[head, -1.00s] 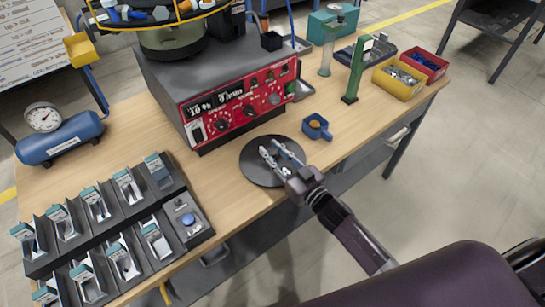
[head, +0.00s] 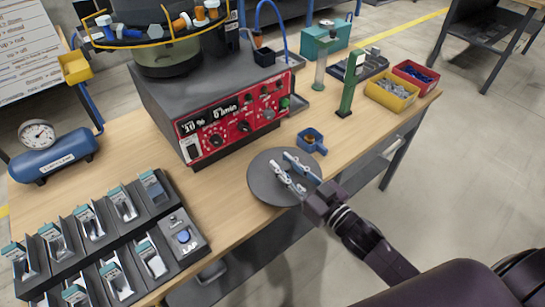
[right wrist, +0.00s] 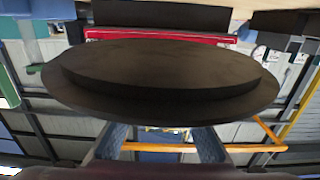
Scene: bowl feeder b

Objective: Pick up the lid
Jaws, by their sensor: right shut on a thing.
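The lid is a flat, dark grey round disc (head: 264,183) by the table's front edge, in front of the red-fronted control box. My right gripper (head: 283,160) reaches in from the lower right, with its two pale fingers lying across the lid's top in the head view. It is shut on the lid. In the right wrist view the lid (right wrist: 160,75) fills the middle as a dark stepped disc, with the fingers (right wrist: 165,140) just below it in the picture. The exact grip point is hidden there. My left gripper is not in view.
A small blue cup (head: 312,141) stands just behind the lid. The control box (head: 235,120) is behind it to the left. A green post (head: 350,85) and yellow (head: 391,92) and red (head: 416,74) bins stand farther right. A slotted dark rack (head: 105,240) lies at the left.

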